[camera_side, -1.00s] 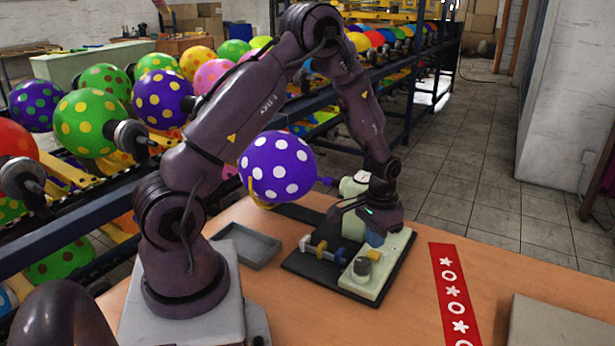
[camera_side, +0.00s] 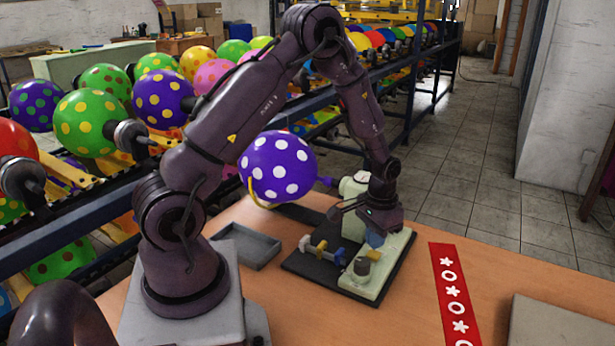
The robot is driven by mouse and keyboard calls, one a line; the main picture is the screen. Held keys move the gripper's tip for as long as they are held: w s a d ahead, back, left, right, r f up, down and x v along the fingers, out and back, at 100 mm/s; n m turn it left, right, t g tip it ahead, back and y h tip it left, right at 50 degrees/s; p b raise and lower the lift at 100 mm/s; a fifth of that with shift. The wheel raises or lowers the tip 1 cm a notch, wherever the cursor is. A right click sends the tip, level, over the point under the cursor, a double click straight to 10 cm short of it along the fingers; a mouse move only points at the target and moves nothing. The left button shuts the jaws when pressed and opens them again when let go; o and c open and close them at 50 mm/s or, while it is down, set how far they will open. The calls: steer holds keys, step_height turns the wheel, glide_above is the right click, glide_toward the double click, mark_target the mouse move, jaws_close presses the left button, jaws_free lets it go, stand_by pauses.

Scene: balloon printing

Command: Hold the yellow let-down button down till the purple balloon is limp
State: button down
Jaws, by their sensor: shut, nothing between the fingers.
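The purple balloon (camera_side: 278,167) with white dots is round and full-looking, held at the left of a pale green machine (camera_side: 354,187) on a black base plate. My gripper (camera_side: 374,240) is shut and points down over the front part of the machine, with a blue part showing at its lower end. A small yellow part (camera_side: 374,254) shows just below it, beside a grey round knob (camera_side: 362,266). It looks like the let-down button, but it is mostly hidden, and I cannot tell whether the fingertips touch it or press it down.
An empty grey tray (camera_side: 247,244) lies left of the machine. A red strip (camera_side: 455,300) with white stars and rings lies to the right, and a grey slab (camera_side: 565,325) at the front right. Racks of dotted balloons (camera_side: 162,98) stand behind.

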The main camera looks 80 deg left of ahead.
steer(key=shift+f, duration=1.4)
stand_by(1.5)
step_height(320, 180, up, 12)
steer(key=shift+f, duration=0.15)
stand_by(0.6)
steer(key=s+d+r+m+t, duration=0.1)
steer(key=s+d+r+t, duration=0.1)
steer(key=s+d+r, duration=0.4)
steer(key=s+d+r+m+t, duration=0.2)
steer(key=s+d+r, duration=0.5)
steer(key=s+r, duration=0.4)
step_height(320, 180, up, 2)
steer(key=shift+d+t, duration=0.25)
steer(key=shift+t, duration=0.55)
